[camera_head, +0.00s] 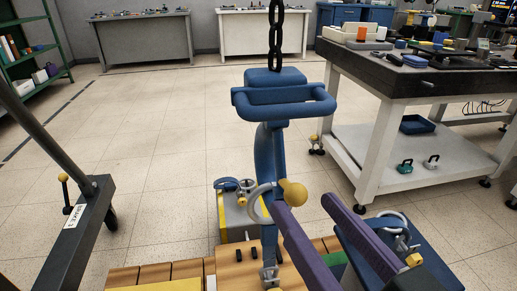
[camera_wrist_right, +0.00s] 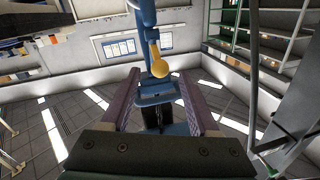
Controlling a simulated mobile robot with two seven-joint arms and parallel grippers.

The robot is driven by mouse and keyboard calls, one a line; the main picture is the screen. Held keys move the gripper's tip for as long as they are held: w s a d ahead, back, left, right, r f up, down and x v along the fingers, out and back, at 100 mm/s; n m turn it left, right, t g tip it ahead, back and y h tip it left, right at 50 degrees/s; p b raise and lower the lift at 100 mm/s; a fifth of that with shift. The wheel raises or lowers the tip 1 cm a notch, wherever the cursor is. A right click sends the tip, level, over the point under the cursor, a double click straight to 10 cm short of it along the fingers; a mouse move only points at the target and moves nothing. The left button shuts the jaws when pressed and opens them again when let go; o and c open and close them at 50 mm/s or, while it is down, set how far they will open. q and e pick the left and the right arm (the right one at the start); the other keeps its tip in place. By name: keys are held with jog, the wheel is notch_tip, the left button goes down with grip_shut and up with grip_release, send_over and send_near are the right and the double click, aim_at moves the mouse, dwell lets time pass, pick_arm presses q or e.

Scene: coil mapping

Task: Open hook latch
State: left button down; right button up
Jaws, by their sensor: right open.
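A blue crane hook (camera_head: 270,140) hangs from a black chain (camera_head: 277,30) in the head view, under a blue handle frame (camera_head: 284,103). A latch lever with a yellow ball knob (camera_head: 293,192) sticks out at the lower right of the hook. A pale grey curved piece (camera_head: 259,203) sits beside it. My right gripper (camera_head: 305,203) is open, with two purple fingers. Its fingertips are close to the knob, one on each side in the wrist view, where the knob (camera_wrist_right: 158,66) shows between the fingertips (camera_wrist_right: 158,74). Contact cannot be told. My left gripper is not in view.
A workbench (camera_head: 385,75) with a lower shelf stands at right. The floor behind the hook is clear.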

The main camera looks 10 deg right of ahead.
aim_at(302, 202)
jog(key=w, duration=0.4)
jog(key=shift+a, duration=0.4)
grip_shut()
dwell(1.0)
